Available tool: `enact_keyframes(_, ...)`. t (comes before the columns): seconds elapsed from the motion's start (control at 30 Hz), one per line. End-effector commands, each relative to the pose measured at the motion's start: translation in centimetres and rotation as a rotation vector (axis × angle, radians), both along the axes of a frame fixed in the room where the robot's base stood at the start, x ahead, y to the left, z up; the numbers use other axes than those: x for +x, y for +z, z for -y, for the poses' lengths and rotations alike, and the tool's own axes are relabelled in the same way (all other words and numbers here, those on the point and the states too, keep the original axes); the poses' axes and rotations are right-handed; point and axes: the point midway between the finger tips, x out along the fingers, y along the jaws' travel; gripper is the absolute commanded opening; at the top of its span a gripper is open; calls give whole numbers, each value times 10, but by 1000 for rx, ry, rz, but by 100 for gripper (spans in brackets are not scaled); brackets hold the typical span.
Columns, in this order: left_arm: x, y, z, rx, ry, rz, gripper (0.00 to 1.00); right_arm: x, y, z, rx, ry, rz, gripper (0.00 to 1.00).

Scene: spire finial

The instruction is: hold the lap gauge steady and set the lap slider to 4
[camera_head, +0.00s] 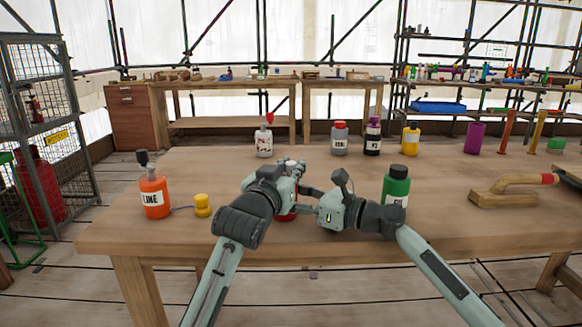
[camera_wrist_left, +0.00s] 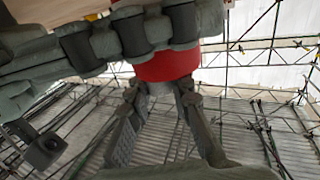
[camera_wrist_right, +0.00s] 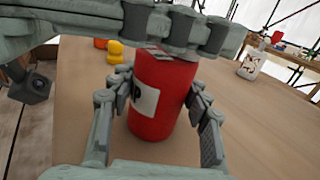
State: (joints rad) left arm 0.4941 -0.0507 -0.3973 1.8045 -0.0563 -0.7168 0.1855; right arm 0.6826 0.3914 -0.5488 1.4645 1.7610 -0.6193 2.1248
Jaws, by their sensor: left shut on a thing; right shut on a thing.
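A red bottle (camera_head: 287,217) with a white label stands upright on the table near the front edge, mostly hidden by my grippers in the head view. My left gripper (camera_head: 291,170) is at the top of it; in the left wrist view its fingers close on the grey part (camera_wrist_left: 160,88) by the red body (camera_wrist_left: 166,66). My right gripper (camera_head: 312,197) comes from the right, lower down; in the right wrist view its fingers are on both sides of the red body (camera_wrist_right: 167,92). I cannot make out a lap gauge, a slider or a number scale.
A green bottle (camera_head: 397,184) stands just behind my right gripper. A wooden float (camera_head: 505,193) lies right. White, grey, dark and yellow bottles line the back. The middle behind my grippers is clear.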

Motion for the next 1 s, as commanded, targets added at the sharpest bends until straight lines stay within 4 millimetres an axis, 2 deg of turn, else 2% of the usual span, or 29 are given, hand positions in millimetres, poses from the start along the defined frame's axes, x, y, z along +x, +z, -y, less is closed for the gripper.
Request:
enact_keyframes(0.27, 3, -1, -33, 1, 2, -1, 0, 0, 0, 1, 1, -1, -1, 14)
enact_keyframes(0.53, 3, 0, -35, 1, 3, -1, 0, 1, 0, 2, 1, -3, -1, 14)
enact_keyframes(0.57, 3, 0, -36, 1, 4, -1, 23, 1, 0, 2, 1, -3, -1, 14)
enact_keyframes(0.7, 3, 0, -35, 1, 3, -1, 41, 1, 0, 2, 1, -4, -1, 14)
enact_keyframes(0.73, 3, 0, -35, 1, 3, -1, 43, 1, 0, 2, 1, -4, -1, 14)
enact_keyframes(1.0, 2, 0, -34, 0, 1, 0, 43, 0, 0, 1, 0, -1, 0, 14)
